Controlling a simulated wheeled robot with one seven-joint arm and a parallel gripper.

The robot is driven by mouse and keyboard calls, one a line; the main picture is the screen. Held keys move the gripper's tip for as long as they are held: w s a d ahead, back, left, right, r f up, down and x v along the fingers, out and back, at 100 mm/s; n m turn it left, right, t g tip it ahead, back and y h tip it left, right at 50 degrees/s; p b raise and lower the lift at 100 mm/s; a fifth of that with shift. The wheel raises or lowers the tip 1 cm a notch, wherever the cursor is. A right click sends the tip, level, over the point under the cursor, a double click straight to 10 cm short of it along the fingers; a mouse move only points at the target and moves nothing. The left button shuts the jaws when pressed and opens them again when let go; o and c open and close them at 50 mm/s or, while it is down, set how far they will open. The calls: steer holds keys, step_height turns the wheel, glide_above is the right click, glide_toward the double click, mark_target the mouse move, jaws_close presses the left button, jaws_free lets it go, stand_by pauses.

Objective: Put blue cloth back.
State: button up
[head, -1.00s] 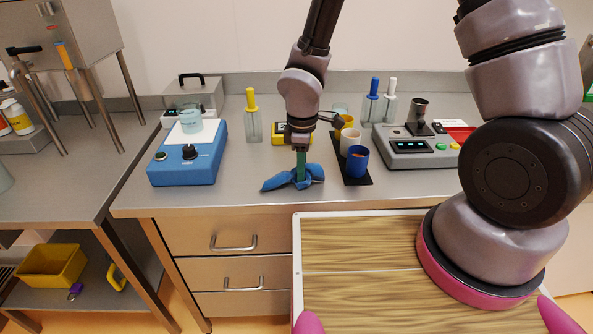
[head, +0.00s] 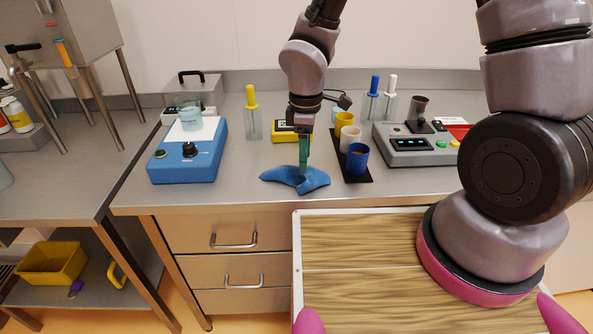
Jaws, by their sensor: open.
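The blue cloth (head: 283,175) lies crumpled on the steel bench top near its front edge, left of the blue cup. My gripper (head: 303,172) points down right at the cloth, its green fingers over the cloth's middle. The jaws are open. The fingertips are small in this view, and I cannot tell whether they touch the cloth.
A black strip with yellow, white and blue cups (head: 357,158) stands close to the right of my gripper. A yellow box (head: 284,135) is behind it. A blue stirrer (head: 189,155) is at left, a grey scale (head: 415,148) at right. Bench top between stirrer and cloth is clear.

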steer(key=r, duration=0.1)
steer(key=s+r, duration=0.1)
steer(key=r, duration=0.1)
steer(key=s+r, duration=0.1)
steer(key=r, duration=0.1)
steer(key=shift+d, duration=0.35)
steer(key=c, duration=0.6)
steer(key=shift+w+a+f, duration=0.15)
steer(key=shift+a+f, duration=0.05)
jaws_close()
steer(key=f, duration=0.1)
steer(key=w+a+f, duration=0.1)
steer(key=f, duration=0.1)
steer(key=w+f+b, duration=0.1)
steer(key=shift+w+a+f, duration=0.15)
steer(key=shift+a, duration=0.2)
steer(key=shift+f, duration=0.3)
steer(key=shift+f+p, duration=0.5)
steer(key=shift+f, duration=2.05)
